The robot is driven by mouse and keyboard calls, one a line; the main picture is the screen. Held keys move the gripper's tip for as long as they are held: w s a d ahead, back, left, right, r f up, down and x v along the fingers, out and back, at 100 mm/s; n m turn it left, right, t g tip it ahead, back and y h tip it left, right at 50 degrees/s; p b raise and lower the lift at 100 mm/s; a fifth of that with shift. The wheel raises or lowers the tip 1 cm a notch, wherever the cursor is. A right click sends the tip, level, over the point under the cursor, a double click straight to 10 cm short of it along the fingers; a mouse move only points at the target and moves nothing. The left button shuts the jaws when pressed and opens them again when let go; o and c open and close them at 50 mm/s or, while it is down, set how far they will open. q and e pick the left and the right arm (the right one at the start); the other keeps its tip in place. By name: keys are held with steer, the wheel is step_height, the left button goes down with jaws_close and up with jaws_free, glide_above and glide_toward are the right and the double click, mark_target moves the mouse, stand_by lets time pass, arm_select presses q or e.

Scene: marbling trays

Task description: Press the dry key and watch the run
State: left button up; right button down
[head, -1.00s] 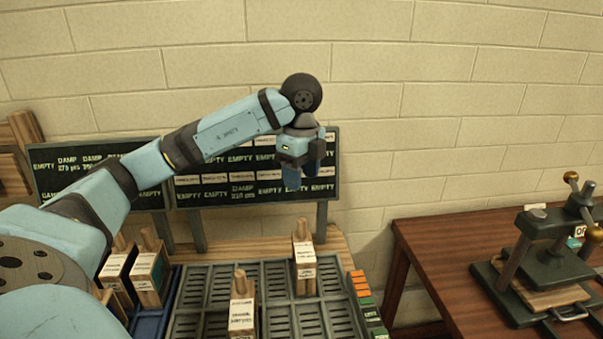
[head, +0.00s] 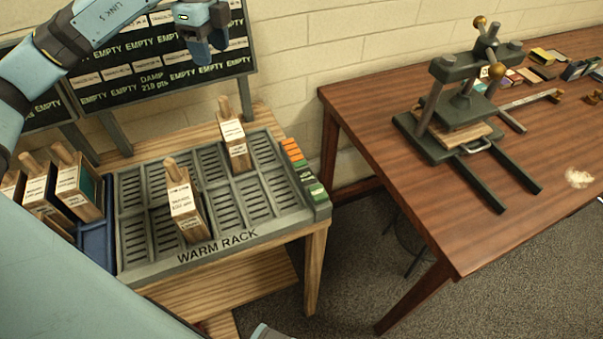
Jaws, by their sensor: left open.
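The warm rack (head: 230,240) is a grey slotted tray on a wooden stand, left of centre. A strip of small orange and green keys (head: 306,176) runs along its right edge; their labels are too small to read, so I cannot tell which is the dry key. Two wooden blocks with pegs and white labels stand in the rack, one at the front (head: 184,207) and one at the back right (head: 234,142). My left gripper (head: 210,46) is open and empty, pointing down in front of the dark board, above and left of the keys.
More labelled blocks (head: 82,184) stand in a blue tray (head: 97,245) at left. A wooden table (head: 385,95) with a metal press (head: 450,120) stands at right, across a floor gap.

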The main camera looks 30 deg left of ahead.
arm_select(q)
steer(key=shift+c, duration=1)
steer(key=shift+m+h, duration=0.3)
steer(key=shift+m, duration=0.5)
steer(key=d, duration=0.1)
steer(key=d+f, duration=0.1)
steer(key=d, duration=0.2)
steer(key=shift+d+f, duration=0.25)
steer(key=shift+f, duration=0.05)
steer(key=c, duration=0.7)
steer(key=d+m, duration=0.1)
steer(key=d, duration=0.2)
steer(key=d+f+m+b, duration=0.1)
steer(key=d, duration=0.2)
steer(key=d+f+m+h, duration=0.1)
steer(key=d, duration=0.2)
steer(key=shift+s+d+f+g, duration=0.1)
steer(key=shift+s+d+g, duration=0.05)
steer(key=shift+s+g, duration=0.25)
jaws_close()
steer(key=s+d+f+m+g+h+b, duration=0.1)
steer(key=s+d+m, duration=0.2)
steer(key=d, duration=0.7)
steer(key=shift+s+d+f+m, duration=0.3)
steer(key=shift+f+m, duration=0.1)
steer(key=shift+m, duration=0.3)
